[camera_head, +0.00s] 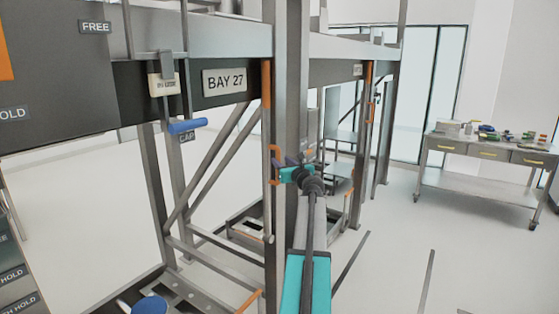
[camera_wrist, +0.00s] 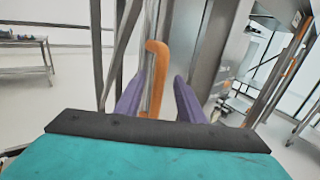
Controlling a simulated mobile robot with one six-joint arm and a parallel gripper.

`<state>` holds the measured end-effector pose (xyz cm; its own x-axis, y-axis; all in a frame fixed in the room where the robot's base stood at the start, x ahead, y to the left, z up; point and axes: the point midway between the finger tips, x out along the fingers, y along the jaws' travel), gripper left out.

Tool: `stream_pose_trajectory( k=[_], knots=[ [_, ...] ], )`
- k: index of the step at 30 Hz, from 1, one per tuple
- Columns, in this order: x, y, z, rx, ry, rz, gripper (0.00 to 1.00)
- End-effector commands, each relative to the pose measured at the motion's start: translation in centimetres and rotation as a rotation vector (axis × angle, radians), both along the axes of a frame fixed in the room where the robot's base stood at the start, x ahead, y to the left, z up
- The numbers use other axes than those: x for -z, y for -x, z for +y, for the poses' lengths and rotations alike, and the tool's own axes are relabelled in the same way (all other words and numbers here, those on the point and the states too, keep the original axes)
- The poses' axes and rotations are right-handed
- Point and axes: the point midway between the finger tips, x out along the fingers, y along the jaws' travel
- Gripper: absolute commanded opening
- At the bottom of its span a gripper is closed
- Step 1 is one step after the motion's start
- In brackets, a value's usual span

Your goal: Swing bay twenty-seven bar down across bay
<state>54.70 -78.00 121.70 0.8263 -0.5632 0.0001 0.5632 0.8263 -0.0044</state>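The BAY 27 sign (camera_head: 225,79) is on the rack's upper beam. A slim grey bar (camera_head: 267,195) with an orange upper end (camera_head: 266,84) stands upright beside the rack post, right of the sign. An orange hooked handle (camera_head: 275,150) is at the bar's mid-height; it also shows in the wrist view (camera_wrist: 158,85). My gripper (camera_head: 283,162) is at the handle's right. In the wrist view, its purple fingers (camera_wrist: 159,78) are apart, with the orange handle between them and gaps on both sides. Contact is not visible.
The rack post (camera_head: 290,60) stands close beside my gripper. A blue-ended lever (camera_head: 187,126) hangs left of the sign. A blue round object (camera_head: 150,304) is low in the bay. A workbench (camera_head: 480,150) with several items stands far right. Open floor lies between bench and rack.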

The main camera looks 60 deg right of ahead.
Motion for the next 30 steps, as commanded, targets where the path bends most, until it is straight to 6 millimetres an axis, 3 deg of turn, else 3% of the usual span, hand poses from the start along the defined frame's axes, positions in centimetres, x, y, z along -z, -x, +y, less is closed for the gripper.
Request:
stream_pose_trajectory(
  k=[9, 20, 26, 30],
  knots=[
    [0.0, -1.8, -1.2, -0.001, 0.000, 0.000, 0.36],
    [0.0, -1.9, -1.2, 0.000, 0.000, 0.000, 0.36],
    [0.0, -1.9, -1.2, 0.000, 0.000, 0.000, 0.02],
    [0.0, -1.9, -1.2, 0.000, 0.000, 0.000, 0.00]
  ],
)
